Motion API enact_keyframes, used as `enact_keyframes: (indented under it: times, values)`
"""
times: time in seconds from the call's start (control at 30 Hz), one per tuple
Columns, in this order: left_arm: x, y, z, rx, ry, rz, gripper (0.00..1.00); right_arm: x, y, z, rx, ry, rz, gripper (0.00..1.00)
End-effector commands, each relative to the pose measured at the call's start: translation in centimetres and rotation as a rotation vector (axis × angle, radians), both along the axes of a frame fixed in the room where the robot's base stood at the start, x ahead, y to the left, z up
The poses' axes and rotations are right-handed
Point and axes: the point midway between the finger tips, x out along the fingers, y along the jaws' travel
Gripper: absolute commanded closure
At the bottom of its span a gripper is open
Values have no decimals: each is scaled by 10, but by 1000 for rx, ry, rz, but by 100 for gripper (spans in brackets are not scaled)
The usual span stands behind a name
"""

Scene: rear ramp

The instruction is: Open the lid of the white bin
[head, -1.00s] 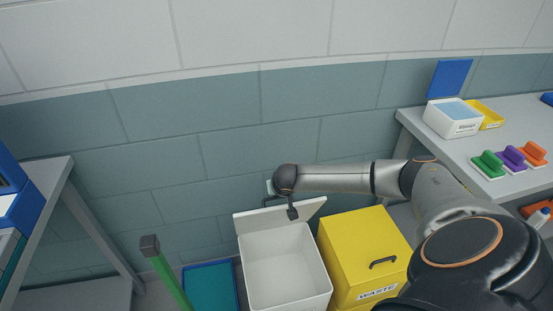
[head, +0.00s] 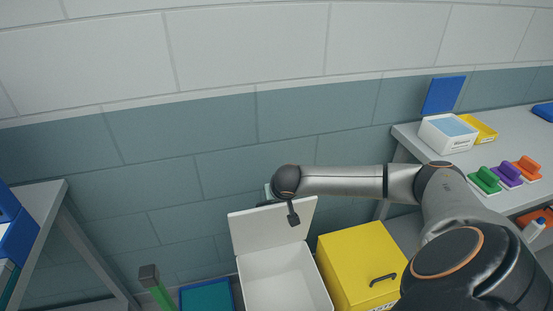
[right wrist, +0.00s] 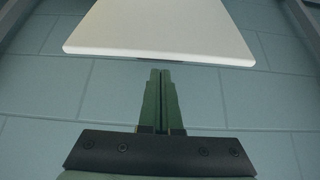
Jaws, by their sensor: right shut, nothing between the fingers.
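The white bin (head: 262,283) stands on the floor by the wall, seen from above with an empty white inside. Its lid (head: 258,231) is raised at the back edge, its pale inner face towards the head camera. My right arm reaches over from the right, and its wrist is at the lid's top edge. In the right wrist view my right gripper (right wrist: 161,75) has its green fingers together and empty. The tips are close to the edge of the white lid (right wrist: 158,35); I cannot tell whether they touch. The left gripper is not in view.
A yellow bin (head: 350,256) with a black handle is right of the white bin. A teal-topped blue container (head: 206,297) and a green pole (head: 160,293) are to its left. Benches stand at left and right (head: 450,168); a tiled wall is behind.

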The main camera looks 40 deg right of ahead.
Motion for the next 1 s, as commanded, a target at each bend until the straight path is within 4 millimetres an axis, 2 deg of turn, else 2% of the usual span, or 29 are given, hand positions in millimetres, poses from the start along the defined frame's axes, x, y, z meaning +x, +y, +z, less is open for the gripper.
enact_keyframes:
  times: [0.1, 0.3, 0.57, 0.67, 0.77, 0.87, 1.0]
  values:
    - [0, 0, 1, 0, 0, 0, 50, -8, 4, 14, 0, 0, 1, 100]
    - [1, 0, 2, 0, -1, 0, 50, -14, 8, 25, -1, -1, 1, 100]
    - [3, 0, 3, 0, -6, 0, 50, -15, 8, 26, 0, 0, 0, 100]
    - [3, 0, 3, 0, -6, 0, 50, -15, 18, 19, 8, 4, 29, 100]
    - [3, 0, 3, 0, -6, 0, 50, -17, 46, 1, 32, 10, 116, 100]
    - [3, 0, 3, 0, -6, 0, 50, -23, 92, -25, 73, 7, 254, 100]
    - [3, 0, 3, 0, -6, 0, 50, -41, 161, -58, 136, -28, 446, 100]
